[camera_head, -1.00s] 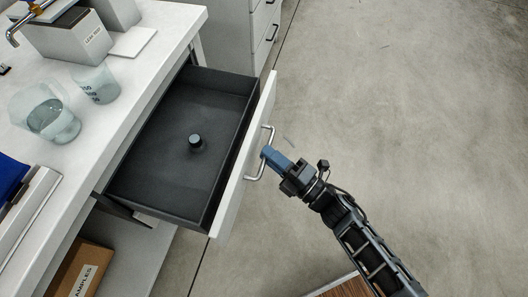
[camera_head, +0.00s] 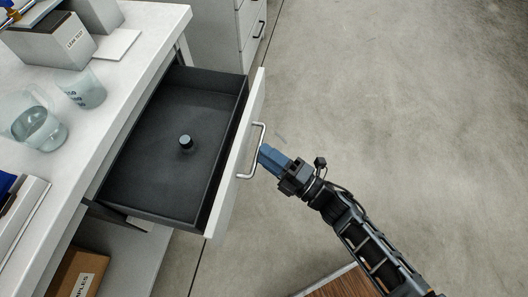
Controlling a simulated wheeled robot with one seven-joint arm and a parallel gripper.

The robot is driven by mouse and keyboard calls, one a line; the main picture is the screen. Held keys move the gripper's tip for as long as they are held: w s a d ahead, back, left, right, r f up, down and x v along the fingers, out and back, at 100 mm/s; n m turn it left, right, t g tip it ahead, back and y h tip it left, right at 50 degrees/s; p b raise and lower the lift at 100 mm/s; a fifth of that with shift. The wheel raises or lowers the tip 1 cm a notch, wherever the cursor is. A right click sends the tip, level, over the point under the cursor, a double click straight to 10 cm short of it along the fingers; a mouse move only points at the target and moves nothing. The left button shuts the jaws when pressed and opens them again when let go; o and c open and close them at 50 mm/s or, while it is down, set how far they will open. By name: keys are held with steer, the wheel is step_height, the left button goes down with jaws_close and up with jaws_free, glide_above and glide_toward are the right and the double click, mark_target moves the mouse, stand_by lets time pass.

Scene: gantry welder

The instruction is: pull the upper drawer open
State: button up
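The upper drawer (camera_head: 165,165) stands well out of the white workbench, its dark inside showing. A small dark cylinder with a pale top (camera_head: 186,142) stands on its floor. Its white front (camera_head: 238,165) bears a silver bow handle (camera_head: 257,165). My gripper (camera_head: 263,155), with blue fingers, reaches in from the lower right, its tips at the middle of the handle. I cannot tell whether the fingers are around the bar or just beside it, nor whether they are open or shut.
On the bench top (camera_head: 135,55) stand a beaker (camera_head: 85,90), a jug of liquid (camera_head: 35,125) and a grey box (camera_head: 50,42). A cardboard box (camera_head: 75,275) sits below. Another drawer cabinet (camera_head: 225,30) stands behind. The floor at right is clear.

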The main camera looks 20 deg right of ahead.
steer(key=v, duration=0.6)
steer(key=shift+b, duration=0.35)
steer(key=shift+s+d, duration=0.1)
steer(key=shift+s, duration=0.1)
steer(key=s+d+r+m+g+h+p, duration=0.2)
steer(key=s+r+m+h, duration=0.7)
steer(key=s+r+m, duration=1.4)
steer(key=shift+s+d+g+h+p, duration=0.3)
steer(key=shift+s+d+p, duration=0.25)
steer(key=shift+p, duration=0.1)
